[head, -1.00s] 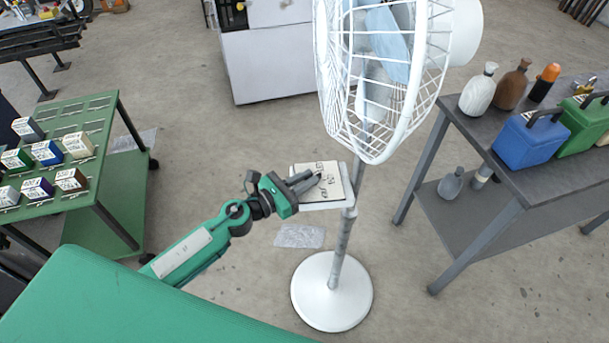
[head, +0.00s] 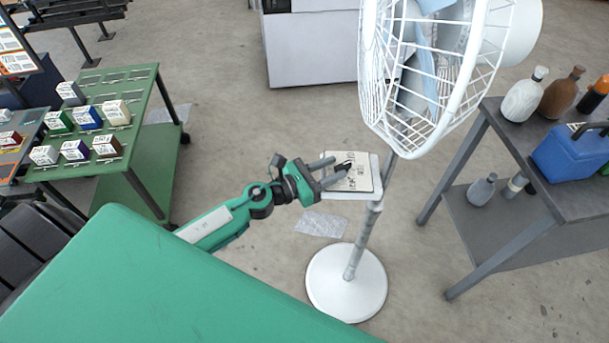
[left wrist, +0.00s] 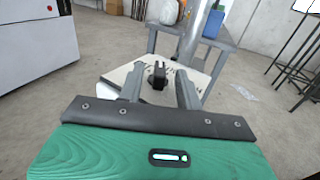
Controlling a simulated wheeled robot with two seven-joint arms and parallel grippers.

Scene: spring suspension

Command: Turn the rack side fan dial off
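The white standing fan (head: 440,75) has a small panel (head: 378,165) on its pole, with dark markings on a beige face. The panel also shows in the left wrist view (left wrist: 118,76). A black dial (left wrist: 158,75) stands up from it. My left gripper (head: 342,167) is over the panel, its two grey fingers apart. In the left wrist view my left gripper (left wrist: 160,85) has one finger on each side of the dial, with gaps visible between. I cannot tell how deep the dial sits between the fingers. My right gripper is not in view.
A grey table (head: 500,150) with bottles and a blue box (head: 568,155) stands to the right. A green table (head: 125,145) with several small boxes stands to the left. A clear sheet (head: 321,224) lies on the floor by the round fan base (head: 346,292).

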